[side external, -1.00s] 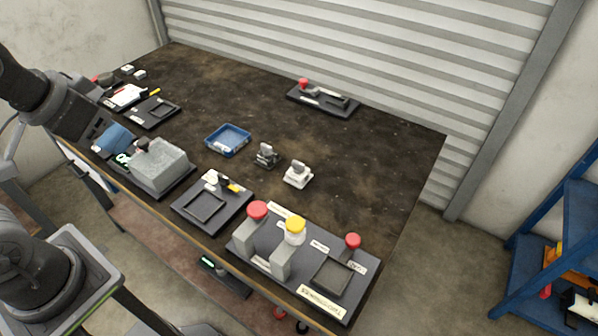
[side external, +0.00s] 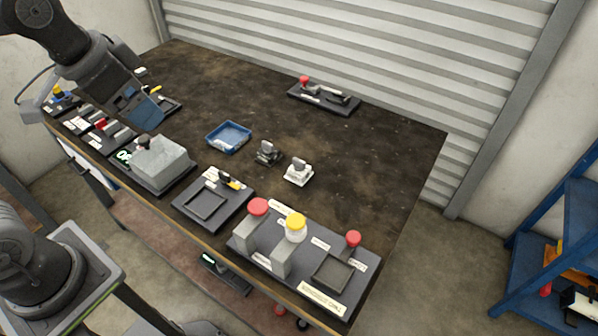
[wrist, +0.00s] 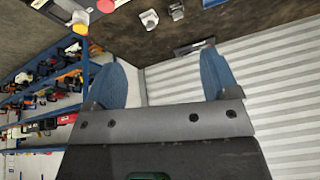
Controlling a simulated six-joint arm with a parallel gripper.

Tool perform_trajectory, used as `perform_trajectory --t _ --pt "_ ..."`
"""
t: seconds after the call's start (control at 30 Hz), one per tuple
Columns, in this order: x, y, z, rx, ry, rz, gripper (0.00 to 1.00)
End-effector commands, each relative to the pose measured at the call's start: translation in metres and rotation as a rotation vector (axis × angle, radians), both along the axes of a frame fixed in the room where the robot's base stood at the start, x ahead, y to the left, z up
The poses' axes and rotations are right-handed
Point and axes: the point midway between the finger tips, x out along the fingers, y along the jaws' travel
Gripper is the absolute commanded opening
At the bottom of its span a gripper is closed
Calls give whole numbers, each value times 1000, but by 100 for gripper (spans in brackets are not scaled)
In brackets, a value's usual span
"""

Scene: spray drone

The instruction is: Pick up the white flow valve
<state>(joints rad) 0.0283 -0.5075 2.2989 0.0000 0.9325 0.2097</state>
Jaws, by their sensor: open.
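The white flow valve (side external: 298,171) appears to be the small white part on the middle of the dark worktable (side external: 370,150), right of a similar grey part (side external: 267,153). In the wrist view the white part (wrist: 149,19) shows near the top edge, beside the grey one (wrist: 176,11). My gripper (side external: 146,112) is over the left part of the table, well left of the white part and apart from it. In the wrist view its two blue fingers (wrist: 165,75) are spread with nothing between them.
A blue tray (side external: 228,138) lies left of the grey part. A grey block on a scale (side external: 160,163) stands below my gripper. A black fixture with red and yellow caps (side external: 305,262) fills the front right. Another fixture (side external: 323,97) sits at the back.

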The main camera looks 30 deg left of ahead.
Motion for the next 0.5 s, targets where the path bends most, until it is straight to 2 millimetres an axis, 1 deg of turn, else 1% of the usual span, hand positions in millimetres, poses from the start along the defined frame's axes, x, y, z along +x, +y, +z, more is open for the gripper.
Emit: perform_trajectory --t 0.03,0.17,0.2,0.27,0.3,0.37,0.4,0.47,0.5 --pt "19 -4 2 23 28 -63 81" --pt "65 -13 3 85 82 -239 81" --pt "80 -16 0 102 99 -293 81" --pt "101 -21 -4 126 124 -376 81" --pt "115 -25 -9 142 139 -430 81" --pt "137 -31 -17 164 162 -513 81" --pt "151 -35 -24 178 178 -570 81" --pt "171 -42 -37 196 201 -654 81" --pt "184 -46 -46 208 215 -710 81"
